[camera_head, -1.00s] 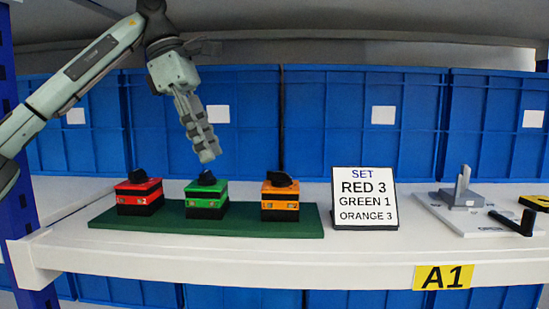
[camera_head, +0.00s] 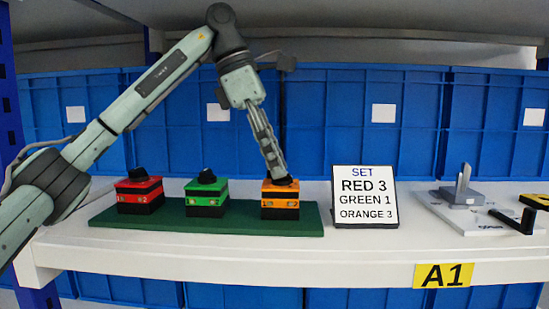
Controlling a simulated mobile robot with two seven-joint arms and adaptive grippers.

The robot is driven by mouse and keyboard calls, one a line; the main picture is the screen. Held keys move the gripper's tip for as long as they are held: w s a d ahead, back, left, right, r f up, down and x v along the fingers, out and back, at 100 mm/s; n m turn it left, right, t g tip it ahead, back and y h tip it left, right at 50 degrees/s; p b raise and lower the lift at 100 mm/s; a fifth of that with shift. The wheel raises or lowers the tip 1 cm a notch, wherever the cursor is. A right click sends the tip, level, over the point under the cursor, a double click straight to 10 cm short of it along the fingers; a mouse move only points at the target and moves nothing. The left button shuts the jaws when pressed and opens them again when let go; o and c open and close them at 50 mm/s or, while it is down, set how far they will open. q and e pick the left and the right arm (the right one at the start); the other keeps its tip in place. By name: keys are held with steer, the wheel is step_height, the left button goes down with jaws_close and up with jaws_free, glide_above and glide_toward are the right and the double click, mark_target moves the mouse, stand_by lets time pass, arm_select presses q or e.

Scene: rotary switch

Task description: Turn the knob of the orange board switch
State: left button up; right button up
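The orange switch (camera_head: 280,199) stands at the right end of the green board (camera_head: 245,226). It is a box with orange and black bands, and its black knob is mostly hidden by my gripper. My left gripper (camera_head: 280,176) points down with its fingertips at that knob. The fingers overlap in this view, so I cannot tell whether they are closed on it. The green switch (camera_head: 206,195) with its black knob stands in the middle of the board. The red switch (camera_head: 139,193) with its black knob stands at the left. My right gripper is not in view.
A sign (camera_head: 365,198) reads SET, RED 3, GREEN 1, ORANGE 3, just right of the board. A grey fixture (camera_head: 462,193) and a black handle (camera_head: 515,222) are farther right. Blue crates (camera_head: 340,125) line the back. The white shelf front (camera_head: 200,264) carries a yellow A1 label (camera_head: 443,276).

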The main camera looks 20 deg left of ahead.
arm_select(q)
jaws_close()
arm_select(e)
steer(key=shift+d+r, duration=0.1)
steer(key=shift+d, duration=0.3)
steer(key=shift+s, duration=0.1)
